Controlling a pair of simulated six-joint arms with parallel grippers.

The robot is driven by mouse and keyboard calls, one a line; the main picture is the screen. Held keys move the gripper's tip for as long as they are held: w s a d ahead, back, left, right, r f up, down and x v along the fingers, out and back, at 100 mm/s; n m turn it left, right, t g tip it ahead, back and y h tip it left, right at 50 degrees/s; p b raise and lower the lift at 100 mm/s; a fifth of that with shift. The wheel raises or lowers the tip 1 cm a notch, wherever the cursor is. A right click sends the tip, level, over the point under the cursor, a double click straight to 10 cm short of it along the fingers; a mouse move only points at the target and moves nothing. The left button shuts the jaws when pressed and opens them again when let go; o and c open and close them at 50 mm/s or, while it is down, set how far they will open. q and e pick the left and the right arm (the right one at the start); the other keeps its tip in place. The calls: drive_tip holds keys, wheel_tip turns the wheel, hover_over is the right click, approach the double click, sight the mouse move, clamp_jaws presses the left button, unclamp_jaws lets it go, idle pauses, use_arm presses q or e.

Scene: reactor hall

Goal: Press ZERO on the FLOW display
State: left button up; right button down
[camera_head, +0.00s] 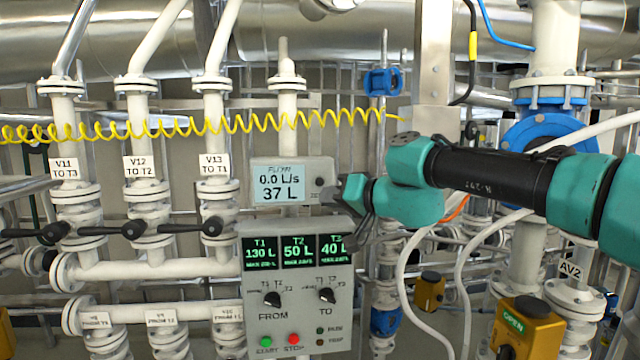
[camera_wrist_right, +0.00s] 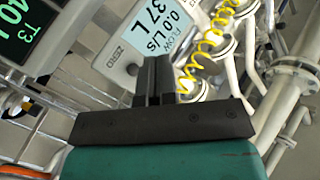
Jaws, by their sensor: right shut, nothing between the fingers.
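The FLOW display (camera_head: 279,183) is a light grey box on a white pipe. Its screen reads 0.0 L/s and 37 L. Its dark ZERO button (camera_head: 320,182) is on the right part of its face; in the right wrist view the button (camera_wrist_right: 132,69) sits beside the ZERO label. My right gripper (camera_head: 338,190) is shut and empty, just right of the button. In the right wrist view its fingertips (camera_wrist_right: 157,62) overlap the display's face beside the button. I cannot tell whether they touch the box. My left gripper is not in view.
Below the display stands a control panel (camera_head: 262,318) with three green-lit tank screens, two knobs and START and STOP buttons. Valves with black levers (camera_head: 130,230) are at left. A yellow OPEN box (camera_head: 528,328) is at lower right.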

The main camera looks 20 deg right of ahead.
drive_tip(key=w+d, duration=0.1)
drive_tip(key=w, duration=0.7)
drive_tip(key=shift+d, duration=0.25)
drive_tip(key=shift+w, duration=0.1)
idle(1.8)
drive_tip(key=shift+w, duration=0.4)
drive_tip(key=shift+w+d, duration=0.15)
drive_tip(key=shift+w, duration=0.35)
idle(0.8)
drive_tip(key=shift+s, duration=0.95)
drive_tip(key=shift+s+a, duration=0.1)
drive_tip(key=shift+a, duration=0.1)
drive_tip(key=s, duration=0.4)
drive_tip(key=shift+s+a, duration=0.35)
drive_tip(key=shift+a, duration=0.05)
